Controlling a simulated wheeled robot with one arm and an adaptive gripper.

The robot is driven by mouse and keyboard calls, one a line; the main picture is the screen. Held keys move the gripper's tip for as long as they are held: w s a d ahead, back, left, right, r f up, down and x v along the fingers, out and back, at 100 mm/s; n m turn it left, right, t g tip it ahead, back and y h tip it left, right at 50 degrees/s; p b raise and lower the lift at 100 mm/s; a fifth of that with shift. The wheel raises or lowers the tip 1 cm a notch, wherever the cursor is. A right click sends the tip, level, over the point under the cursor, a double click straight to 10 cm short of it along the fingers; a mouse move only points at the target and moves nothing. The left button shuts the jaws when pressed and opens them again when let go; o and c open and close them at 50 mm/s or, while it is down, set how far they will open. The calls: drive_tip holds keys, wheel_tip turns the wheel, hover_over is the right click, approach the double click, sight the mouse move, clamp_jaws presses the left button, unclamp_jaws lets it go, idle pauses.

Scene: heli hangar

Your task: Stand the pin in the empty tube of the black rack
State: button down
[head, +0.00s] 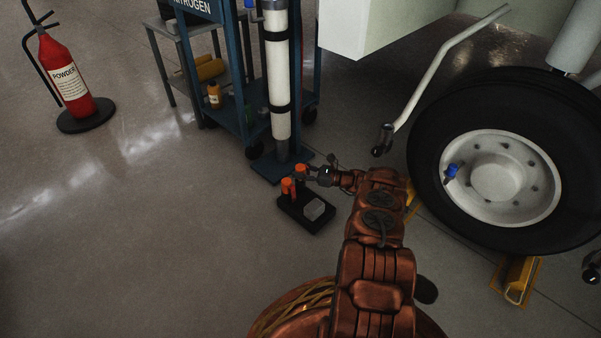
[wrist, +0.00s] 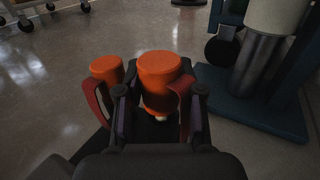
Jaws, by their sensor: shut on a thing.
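The black rack (head: 297,221) stands on the floor near the foot of the blue cart. An orange-topped pin (head: 302,169) is between the fingers of my gripper (head: 312,173), at the far side of the rack. In the wrist view, my gripper (wrist: 160,108) is shut on this pin (wrist: 160,78), with its wide orange head up. A second orange-topped piece (head: 287,187) is upright at the rack's left; it also shows in the wrist view (wrist: 106,69). The held pin's lower end and the tube openings are hidden, so I cannot tell whether it is inside a tube.
A pale grey block (head: 314,209) is on the rack's right part. The blue nitrogen cart (head: 232,95) with its white cylinder (head: 277,85) stands just behind. A large wheel (head: 430,150) is at the right. A red extinguisher (head: 62,80) stands far left. The left floor is clear.

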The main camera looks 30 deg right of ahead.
idle(0.8)
drive_tip(key=c, duration=1)
unclamp_jaws()
drive_tip(key=shift+s+d, duration=0.1)
drive_tip(key=v, duration=1)
drive_tip(key=shift+s+d, duration=0.25)
drive_tip(key=shift+s, duration=0.05)
